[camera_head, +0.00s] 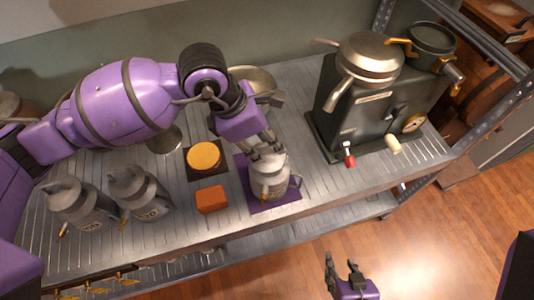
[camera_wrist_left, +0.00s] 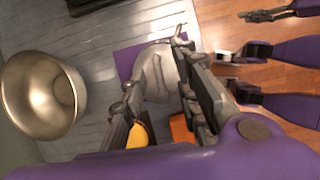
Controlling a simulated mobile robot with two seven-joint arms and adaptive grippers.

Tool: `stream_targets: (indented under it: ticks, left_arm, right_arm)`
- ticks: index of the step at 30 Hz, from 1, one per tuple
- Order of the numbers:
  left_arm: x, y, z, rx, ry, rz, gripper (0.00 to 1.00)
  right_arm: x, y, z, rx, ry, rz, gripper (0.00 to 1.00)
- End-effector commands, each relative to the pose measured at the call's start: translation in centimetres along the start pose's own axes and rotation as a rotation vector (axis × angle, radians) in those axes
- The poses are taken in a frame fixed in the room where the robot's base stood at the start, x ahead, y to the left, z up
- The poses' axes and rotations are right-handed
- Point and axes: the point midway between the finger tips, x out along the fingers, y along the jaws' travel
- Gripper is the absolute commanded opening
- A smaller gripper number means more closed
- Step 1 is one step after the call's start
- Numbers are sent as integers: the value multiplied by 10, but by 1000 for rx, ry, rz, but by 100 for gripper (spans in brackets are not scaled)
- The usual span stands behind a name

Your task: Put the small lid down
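My left gripper (camera_head: 264,149) is at the top of a grey metal jug (camera_head: 272,182), which stands upright on a purple mat (camera_head: 284,203). In the left wrist view, the fingers of this gripper (camera_wrist_left: 155,70) are spread apart, with the pale top of the jug (camera_wrist_left: 157,85) showing between and beyond them. I cannot make out a separate small lid; the fingers cover part of the jug's top. My right gripper (camera_head: 343,276) is open and empty, over the floor in front of the shelf.
A yellow round disc (camera_head: 203,156) on a dark square and an orange block (camera_head: 211,199) lie left of the jug. Two grey canisters (camera_head: 78,206) (camera_head: 140,191) stand further left. A metal bowl (camera_head: 252,79) is behind; a dark machine (camera_head: 370,110) stands right.

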Motion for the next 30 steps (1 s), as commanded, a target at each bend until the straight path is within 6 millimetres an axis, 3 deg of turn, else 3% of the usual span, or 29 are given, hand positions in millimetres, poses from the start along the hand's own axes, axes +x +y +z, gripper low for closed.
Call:
stream_targets:
  ticks: [5, 12, 30]
  left_arm:
    - [0, 0, 0, 0, 0, 1, 27]
    - [0, 0, 0, -1, 0, 1, 0]
    - [-10, 2, 4, 1, 0, 4, 0]
  right_arm:
    - [-1, 0, 3, 0, -5, 0, 40]
    - [-1, 0, 3, -1, -5, 0, 40]
    - [-1, 1, 2, -1, -2, 1, 40]
